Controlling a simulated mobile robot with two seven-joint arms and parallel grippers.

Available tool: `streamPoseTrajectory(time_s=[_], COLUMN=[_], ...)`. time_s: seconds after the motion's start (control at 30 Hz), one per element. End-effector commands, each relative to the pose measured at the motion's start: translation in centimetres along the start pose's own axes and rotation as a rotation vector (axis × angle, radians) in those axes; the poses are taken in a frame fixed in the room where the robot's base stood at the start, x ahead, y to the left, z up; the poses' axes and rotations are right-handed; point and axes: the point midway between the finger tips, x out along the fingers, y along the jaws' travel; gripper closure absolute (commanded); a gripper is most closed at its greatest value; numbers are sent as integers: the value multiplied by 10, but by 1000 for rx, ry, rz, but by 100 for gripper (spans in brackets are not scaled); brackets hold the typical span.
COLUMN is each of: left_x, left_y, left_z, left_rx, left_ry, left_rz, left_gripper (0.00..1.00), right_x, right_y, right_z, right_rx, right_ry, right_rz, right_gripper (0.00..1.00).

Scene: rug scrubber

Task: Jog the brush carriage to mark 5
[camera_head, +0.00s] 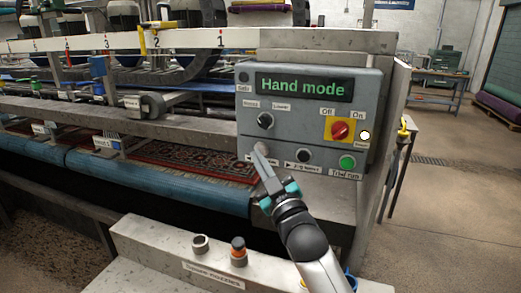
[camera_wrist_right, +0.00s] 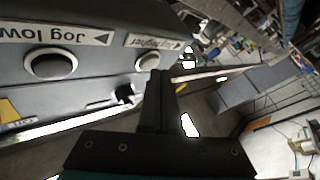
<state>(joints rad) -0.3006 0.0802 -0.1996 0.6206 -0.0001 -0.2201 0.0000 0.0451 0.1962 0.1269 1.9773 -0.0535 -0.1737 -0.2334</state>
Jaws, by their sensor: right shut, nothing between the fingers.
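The grey control panel (camera_head: 300,110) shows "Hand mode" in green on its display (camera_head: 303,87). My right gripper (camera_head: 259,154) is shut and empty, its tips at the panel's lower-left button (camera_head: 261,146), partly covering the label below it. In the right wrist view the closed fingers (camera_wrist_right: 160,76) end beside a round pale button (camera_wrist_right: 148,62); I cannot tell whether they touch it. A larger button (camera_wrist_right: 50,65) there sits by an upside-down "Jog low…" label (camera_wrist_right: 60,33). A numbered rail (camera_head: 190,40) runs along the machine; a yellow pointer (camera_head: 143,42) hangs near mark 2. My left gripper is out of view.
The panel also has a black knob (camera_head: 265,120), a red switch on yellow (camera_head: 340,130), a dark button (camera_head: 303,156) and a green button (camera_head: 347,162). A patterned rug (camera_head: 165,158) lies in the machine. Open floor lies right.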

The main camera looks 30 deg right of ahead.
Motion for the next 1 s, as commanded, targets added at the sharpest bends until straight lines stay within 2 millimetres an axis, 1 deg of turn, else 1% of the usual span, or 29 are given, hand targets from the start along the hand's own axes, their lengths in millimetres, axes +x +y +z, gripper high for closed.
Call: streamPoseTrajectory(time_s=[1.0], left_x=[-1], left_y=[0], left_z=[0], left_rx=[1], left_ry=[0], left_rz=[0], left_gripper=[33], right_x=[6], right_y=[5], right_z=[4], right_rx=[0], right_ry=[0], right_rz=[0], right_gripper=[100])
